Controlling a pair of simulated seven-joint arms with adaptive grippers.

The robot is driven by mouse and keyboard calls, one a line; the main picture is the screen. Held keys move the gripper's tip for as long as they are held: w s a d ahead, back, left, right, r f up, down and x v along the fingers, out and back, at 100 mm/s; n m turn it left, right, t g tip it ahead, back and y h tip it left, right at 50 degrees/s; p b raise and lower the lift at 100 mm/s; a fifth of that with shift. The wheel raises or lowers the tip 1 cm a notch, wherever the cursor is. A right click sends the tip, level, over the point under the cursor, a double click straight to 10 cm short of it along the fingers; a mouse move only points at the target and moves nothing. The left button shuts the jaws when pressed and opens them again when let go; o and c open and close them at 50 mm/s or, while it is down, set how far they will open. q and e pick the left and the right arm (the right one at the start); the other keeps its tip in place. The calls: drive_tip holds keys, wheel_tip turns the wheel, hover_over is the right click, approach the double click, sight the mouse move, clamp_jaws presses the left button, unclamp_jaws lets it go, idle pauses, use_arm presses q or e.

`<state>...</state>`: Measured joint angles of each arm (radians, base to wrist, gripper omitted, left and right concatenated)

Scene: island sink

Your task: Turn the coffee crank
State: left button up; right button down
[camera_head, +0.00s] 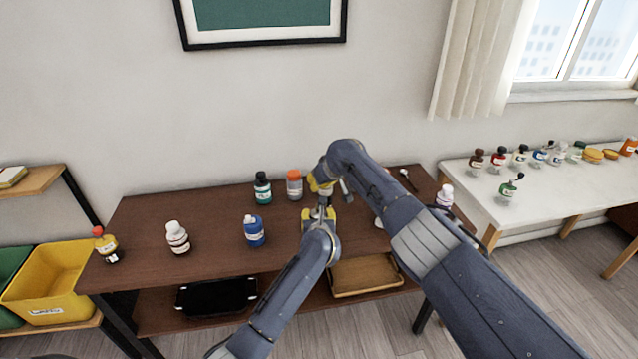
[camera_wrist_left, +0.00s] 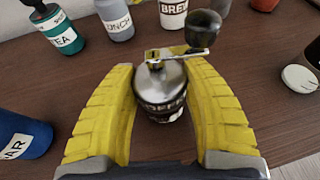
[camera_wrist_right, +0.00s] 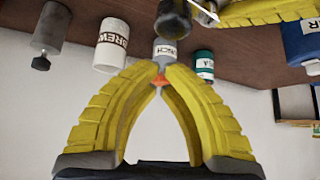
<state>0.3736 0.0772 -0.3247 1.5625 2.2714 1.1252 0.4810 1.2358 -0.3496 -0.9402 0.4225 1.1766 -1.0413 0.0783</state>
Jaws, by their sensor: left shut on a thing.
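The coffee grinder (camera_wrist_left: 160,85) stands between the yellow fingers of my left gripper (camera_head: 320,213), which is shut on its body. It has a domed metal top and a dark body with a label. Its crank (camera_wrist_left: 180,56) reaches to the right in the left wrist view and ends in a dark knob (camera_wrist_left: 204,30). The knob also shows at the top of the right wrist view (camera_wrist_right: 172,18). My right gripper (camera_head: 321,182) is above and behind the left one, its fingertips close together and empty, apart from the knob. The grippers mostly hide the grinder in the head view.
A blue bottle (camera_head: 254,231) and a white bottle (camera_head: 177,238) are to the left.

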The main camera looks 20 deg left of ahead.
drive_tip(key=shift+f, duration=0.2)
drive_tip(key=shift+d+r, duration=0.1)
drive_tip(key=shift+d, duration=0.1)
drive_tip(key=shift+s+d, duration=1.15)
drive_tip(key=shift+s, duration=0.1)
drive_tip(key=shift+s, duration=0.1)
drive_tip(key=shift+s+d, duration=0.25)
drive_tip(key=shift+d, duration=0.5)
drive_tip(key=shift+a, duration=0.1)
